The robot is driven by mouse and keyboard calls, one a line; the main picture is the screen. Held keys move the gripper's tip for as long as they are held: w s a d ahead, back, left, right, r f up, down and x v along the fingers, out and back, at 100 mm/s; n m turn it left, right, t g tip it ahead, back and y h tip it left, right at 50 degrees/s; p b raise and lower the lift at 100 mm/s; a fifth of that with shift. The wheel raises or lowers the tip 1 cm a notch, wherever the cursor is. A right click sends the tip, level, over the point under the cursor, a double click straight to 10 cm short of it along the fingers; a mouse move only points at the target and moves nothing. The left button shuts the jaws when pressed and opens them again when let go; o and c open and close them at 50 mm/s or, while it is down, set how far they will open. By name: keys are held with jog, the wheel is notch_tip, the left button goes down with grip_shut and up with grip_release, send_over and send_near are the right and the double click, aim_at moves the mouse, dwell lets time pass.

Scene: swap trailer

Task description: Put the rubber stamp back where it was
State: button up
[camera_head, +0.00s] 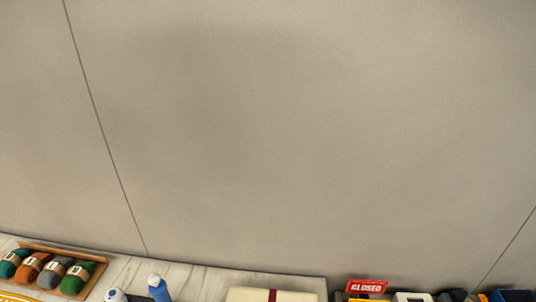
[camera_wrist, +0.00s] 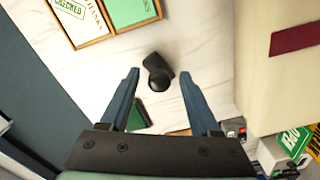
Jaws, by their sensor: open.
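My gripper (camera_wrist: 159,74) is open in the wrist view, its two blue fingers spread apart. A small black object with a round knob, likely the rubber stamp (camera_wrist: 158,73), rests on the pale marbled counter (camera_wrist: 205,45) and shows in the gap between the fingertips. Its height relative to the fingertips is hard to tell, and no finger visibly touches it. In the head view, neither my gripper nor the stamp shows.
Framed cards (camera_wrist: 85,17) lie at the wrist view's upper left. A cream box with a dark red band (camera_wrist: 295,38) stands at right. The head view shows a yarn tray (camera_head: 95,266), a blue bottle (camera_head: 158,289) and a red CLOSED sign (camera_head: 367,287).

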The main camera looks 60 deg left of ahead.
notch_tip(320, 180, up, 12)
jog(key=shift+f, duration=0.15)
dwell(0.3)
jog(key=w+a+r+n+t+y, duration=0.3)
jog(key=w+r+t, duration=0.5)
jog(key=w+r, duration=1.05)
jog(key=w+d+r+n+t+y, duration=0.1)
jog(key=w+d+r+n+t, duration=0.2)
jog(key=r, duration=0.5)
jog(key=w+d+r+t, duration=0.2)
jog(key=w+r+t, duration=0.15)
jog(key=r, duration=0.35)
jog(key=d+r+n+t+h, duration=0.15)
jog(key=d+r+t, duration=0.3)
jog(key=r, duration=0.75)
jog(key=d+r+n+t, duration=0.25)
jog(key=d+r, duration=0.35)
jog(key=r, duration=0.5)
jog(key=s+d+r+n+t+h, duration=0.1)
jog(key=s+d+r+t, duration=0.2)
jog(key=s+r, duration=0.2)
jog(key=s+d+r+n+t+h, duration=0.1)
jog(key=s+d+r+t+h, duration=0.1)
jog(key=s+r, duration=0.3)
notch_tip(320, 180, up, 3)
jog(key=shift+s+d+r+n+t, duration=0.1)
jog(key=shift+s+d+n+t, duration=0.15)
jog(key=shift+d+t, duration=0.2)
